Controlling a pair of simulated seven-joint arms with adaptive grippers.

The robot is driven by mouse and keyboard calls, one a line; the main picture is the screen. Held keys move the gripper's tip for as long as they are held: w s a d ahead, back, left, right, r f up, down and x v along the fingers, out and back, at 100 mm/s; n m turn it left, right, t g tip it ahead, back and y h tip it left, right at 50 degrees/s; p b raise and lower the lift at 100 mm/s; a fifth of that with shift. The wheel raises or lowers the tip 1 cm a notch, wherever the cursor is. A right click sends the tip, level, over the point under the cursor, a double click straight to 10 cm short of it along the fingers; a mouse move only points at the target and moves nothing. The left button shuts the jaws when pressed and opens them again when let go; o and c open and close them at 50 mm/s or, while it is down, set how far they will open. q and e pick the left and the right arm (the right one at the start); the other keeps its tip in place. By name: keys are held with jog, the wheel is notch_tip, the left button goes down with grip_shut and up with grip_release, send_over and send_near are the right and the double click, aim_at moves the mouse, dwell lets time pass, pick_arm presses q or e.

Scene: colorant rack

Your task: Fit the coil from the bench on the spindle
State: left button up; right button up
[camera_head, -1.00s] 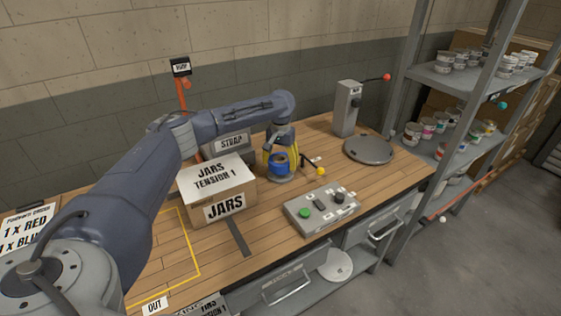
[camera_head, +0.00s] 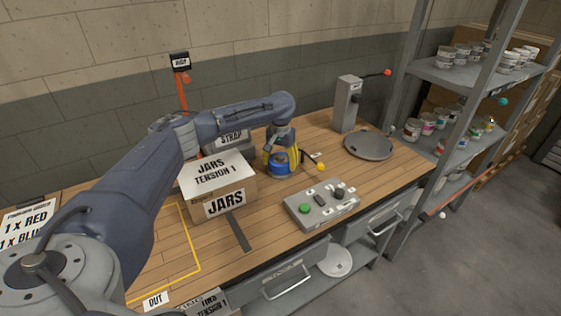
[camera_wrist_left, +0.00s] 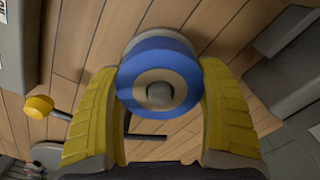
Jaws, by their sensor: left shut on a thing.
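A blue coil (camera_head: 279,163) sits low over a round grey base (camera_head: 283,175) at the back of the bench. My left gripper (camera_head: 281,158), with yellow fingers, is shut on the coil from above. In the left wrist view the fingers grip both sides of the coil (camera_wrist_left: 132,82), which has a tan core. The rounded grey tip of the spindle (camera_wrist_left: 159,94) shows in the core's centre, so the coil is around it. Whether the coil touches the base is hidden. My right gripper is not in view.
A yellow-knobbed lever (camera_head: 320,167) is beside the base. A JARS box (camera_head: 225,203) stands left of it, a control box (camera_head: 322,206) in front. A grey post with a red-knobbed lever (camera_head: 348,103) and a round plate (camera_head: 368,146) are to the right.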

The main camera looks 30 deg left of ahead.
pick_arm(q)
jog(key=shift+f, duration=0.35)
jog(key=o, duration=1.3)
